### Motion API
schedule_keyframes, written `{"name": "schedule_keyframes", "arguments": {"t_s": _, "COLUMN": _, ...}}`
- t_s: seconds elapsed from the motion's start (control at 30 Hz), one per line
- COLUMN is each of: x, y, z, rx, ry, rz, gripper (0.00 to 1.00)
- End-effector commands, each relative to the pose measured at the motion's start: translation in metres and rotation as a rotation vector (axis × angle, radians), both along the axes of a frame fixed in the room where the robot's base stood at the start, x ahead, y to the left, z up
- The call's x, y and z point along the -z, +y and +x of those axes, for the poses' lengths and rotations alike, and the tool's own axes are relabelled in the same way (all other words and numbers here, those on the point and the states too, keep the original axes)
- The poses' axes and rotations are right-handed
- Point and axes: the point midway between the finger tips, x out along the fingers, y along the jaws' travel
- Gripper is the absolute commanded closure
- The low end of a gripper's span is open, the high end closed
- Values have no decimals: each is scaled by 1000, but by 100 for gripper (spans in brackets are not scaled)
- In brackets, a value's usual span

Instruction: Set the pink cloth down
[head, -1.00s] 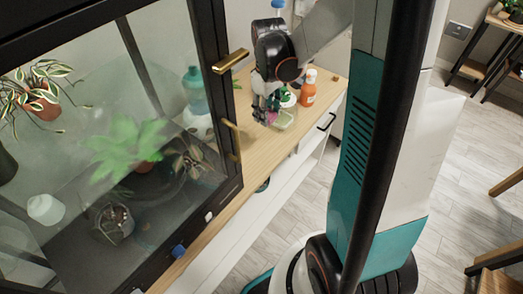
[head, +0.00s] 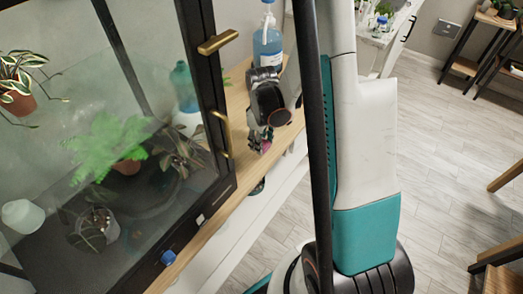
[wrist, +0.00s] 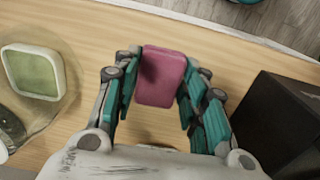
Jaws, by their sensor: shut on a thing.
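The pink cloth (wrist: 162,77) shows as a folded, block-like piece in the wrist view. My gripper (wrist: 158,85) is shut on it, with teal-padded fingers on its left and right sides. The cloth is over the wooden top (wrist: 110,25); I cannot tell whether it touches the wood. In the head view my gripper (head: 262,138) points down over the wooden top (head: 205,235), just right of the glass cabinet's door edge. Only a small bit of the cloth (head: 265,147) shows there, the rest hidden by the fingers.
A green square item with a white rim (wrist: 34,72) lies on a clear dish at left in the wrist view. A dark box-like shape (wrist: 275,125) is close on the right. A blue pump bottle (head: 267,45) stands behind my gripper. The glass cabinet (head: 228,190) holds several plants.

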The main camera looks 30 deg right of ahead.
Motion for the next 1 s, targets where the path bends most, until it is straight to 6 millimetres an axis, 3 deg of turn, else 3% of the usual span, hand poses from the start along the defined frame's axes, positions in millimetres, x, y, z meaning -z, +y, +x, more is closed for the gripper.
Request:
{"name": "schedule_keyframes", "arguments": {"t_s": 0.27, "x": 38, "y": 0, "z": 0, "rx": 0, "ry": 0, "rz": 0, "gripper": 83}}
{"name": "schedule_keyframes", "arguments": {"t_s": 0.5, "x": 40, "y": 0, "z": 0, "rx": 0, "ry": 0, "rz": 0, "gripper": 87}}
{"name": "schedule_keyframes", "arguments": {"t_s": 0.53, "x": 40, "y": 0, "z": 0, "rx": 0, "ry": 0, "rz": 0, "gripper": 56}}
{"name": "schedule_keyframes", "arguments": {"t_s": 0.6, "x": 40, "y": 0, "z": 0, "rx": 0, "ry": 0, "rz": 0, "gripper": 41}}
{"name": "schedule_keyframes", "arguments": {"t_s": 1.0, "x": 36, "y": 0, "z": 0, "rx": 0, "ry": 0, "rz": 0, "gripper": 41}}
